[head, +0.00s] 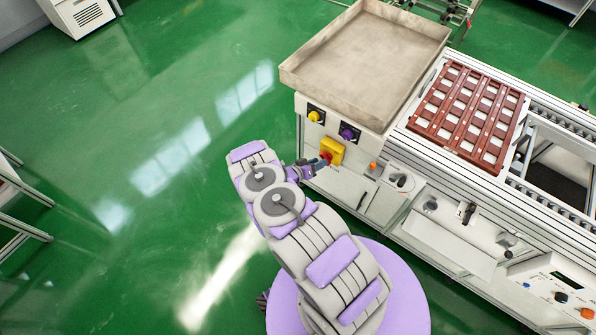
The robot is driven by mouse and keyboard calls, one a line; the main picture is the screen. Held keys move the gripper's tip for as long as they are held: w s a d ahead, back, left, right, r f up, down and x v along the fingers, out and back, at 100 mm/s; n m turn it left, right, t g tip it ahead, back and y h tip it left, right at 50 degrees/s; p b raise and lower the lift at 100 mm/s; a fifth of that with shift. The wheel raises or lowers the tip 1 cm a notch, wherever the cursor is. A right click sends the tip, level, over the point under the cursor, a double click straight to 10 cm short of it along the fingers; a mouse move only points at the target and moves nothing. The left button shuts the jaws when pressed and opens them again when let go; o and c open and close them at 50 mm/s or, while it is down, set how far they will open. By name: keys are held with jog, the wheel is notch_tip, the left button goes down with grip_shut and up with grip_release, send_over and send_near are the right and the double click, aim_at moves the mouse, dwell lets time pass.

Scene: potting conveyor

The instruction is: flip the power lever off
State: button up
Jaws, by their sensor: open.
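A yellow switch box (335,146) with a red lever (326,156) is mounted on the left front face of the light-coloured conveyor machine. The lever is small in the head view and partly hidden, so its exact position is hard to tell. My gripper (317,166) is open and close to the lower left of the lever. I cannot tell whether it touches the lever. Nothing shows between its fingers.
A yellow knob (314,116) and a purple knob (347,134) sit above the switch, below a grey metal tray (368,48). An orange button (373,165) is to the right. A brown pot tray (468,115) lies on the conveyor. The green floor (150,180) at left is clear.

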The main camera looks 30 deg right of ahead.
jog(key=p+v, duration=0.2)
jog(key=v, duration=1.3)
jog(key=shift+w, duration=0.1)
